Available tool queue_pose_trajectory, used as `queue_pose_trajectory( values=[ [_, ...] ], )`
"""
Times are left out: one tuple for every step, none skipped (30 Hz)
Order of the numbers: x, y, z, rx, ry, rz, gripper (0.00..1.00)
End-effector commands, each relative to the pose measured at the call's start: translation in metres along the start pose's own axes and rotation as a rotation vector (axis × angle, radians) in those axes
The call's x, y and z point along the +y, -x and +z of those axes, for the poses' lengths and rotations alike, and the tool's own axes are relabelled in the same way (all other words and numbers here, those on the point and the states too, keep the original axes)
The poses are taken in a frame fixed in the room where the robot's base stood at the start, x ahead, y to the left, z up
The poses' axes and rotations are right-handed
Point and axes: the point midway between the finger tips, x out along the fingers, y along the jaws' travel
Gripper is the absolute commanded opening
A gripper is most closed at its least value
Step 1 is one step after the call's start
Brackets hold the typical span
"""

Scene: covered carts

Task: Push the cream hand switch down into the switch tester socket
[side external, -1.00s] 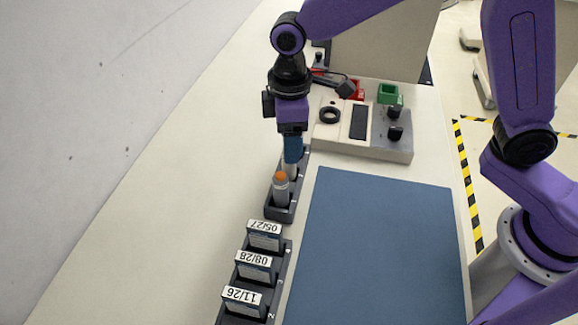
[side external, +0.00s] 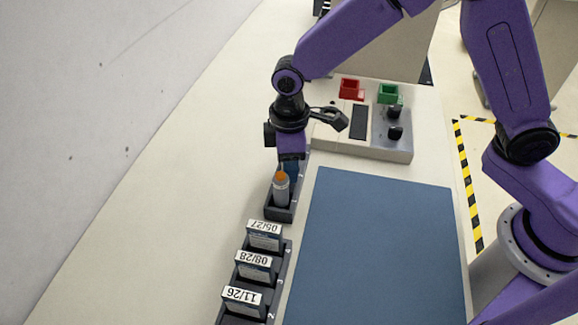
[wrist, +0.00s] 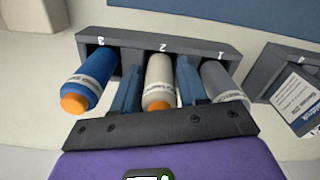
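The cream hand switch (wrist: 158,82), with an orange tip, stands in the middle slot, marked 2, of a dark grey rack (wrist: 205,45). My gripper (wrist: 158,92) is open, with one blue finger on each side of the cream switch. Whether either finger touches it I cannot tell. In the side view my gripper (side external: 290,168) is low over the rack (side external: 279,213) and hides the cream switch. The switch tester (side external: 375,143) is a pale box behind the rack; my wrist hides its round socket.
A blue switch (wrist: 88,82) in slot 3 and a grey switch (wrist: 225,83) in slot 1 flank the fingers closely. Labelled boxes (side external: 254,265) stand in a nearer rack. A red bin (side external: 349,88) and a green bin (side external: 389,93) sit behind the tester. The blue mat (side external: 380,245) is bare.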

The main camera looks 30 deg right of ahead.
Motion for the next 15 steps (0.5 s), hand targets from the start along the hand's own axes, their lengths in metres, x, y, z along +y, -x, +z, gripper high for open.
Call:
queue_pose_trajectory(
  values=[
    [0.0000,0.0001,0.0000,0.000,0.000,0.000,0.24],
    [0.0000,0.0002,0.0000,0.000,0.000,0.000,0.15],
    [0.0000,0.0002,0.0000,0.000,0.000,0.000,0.02],
    [0.0000,0.0002,0.0000,0.000,0.000,0.000,0.00],
    [0.0000,0.0002,0.0000,0.000,0.000,0.000,0.00],
    [0.0000,0.0004,-0.0001,0.000,0.000,0.000,0.00],
    [0.0000,0.0004,-0.0001,0.000,0.000,0.000,0.00],
    [0.0000,0.0004,-0.0001,0.000,0.000,0.000,0.00],
    [0.0000,0.0004,-0.0001,0.000,0.000,0.000,0.00],
    [0.0000,0.0004,-0.0001,0.000,0.000,0.000,0.00],
    [0.0000,0.0006,-0.0001,0.000,0.000,0.000,0.00],
    [0.0001,0.0010,-0.0002,0.001,0.000,0.000,0.00],
    [0.0001,0.0016,-0.0002,0.001,0.000,0.000,0.00],
    [0.0001,0.0024,-0.0003,0.001,0.000,0.000,0.00],
    [0.0002,0.0041,-0.0005,0.002,0.000,0.000,0.00]
  ],
)
